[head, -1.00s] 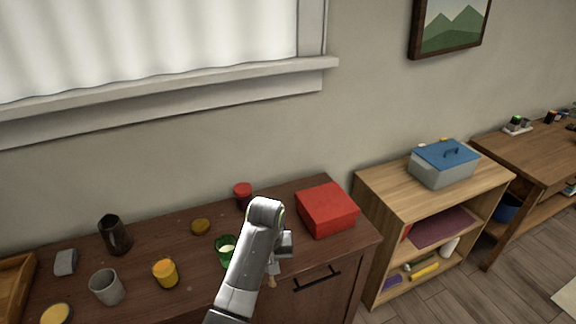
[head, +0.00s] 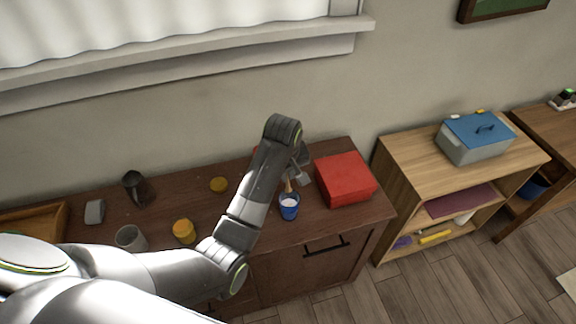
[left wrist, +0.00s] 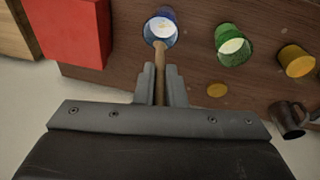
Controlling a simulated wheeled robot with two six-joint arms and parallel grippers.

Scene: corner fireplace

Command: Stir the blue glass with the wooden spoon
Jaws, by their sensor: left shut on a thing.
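The blue glass (head: 289,212) stands upright on the brown cabinet top, left of the red box, with pale contents. In the left wrist view the blue glass (left wrist: 174,20) shows at the top. My left gripper (head: 294,178) is above and just behind the glass. In the wrist view its fingers (left wrist: 160,88) are shut on the handle of the wooden spoon (left wrist: 160,70). The spoon (head: 288,186) points down, and its lower end meets the mouth of the glass; how deep it sits I cannot tell. My right gripper is not in view.
The red box (head: 345,179) stands close right of the glass. A green glass (left wrist: 233,52), yellow cup (head: 184,232), grey cup (head: 131,239) and dark mug (head: 136,188) share the top. A shelf (head: 409,166) with a blue-lidded box (head: 473,142) is farther right.

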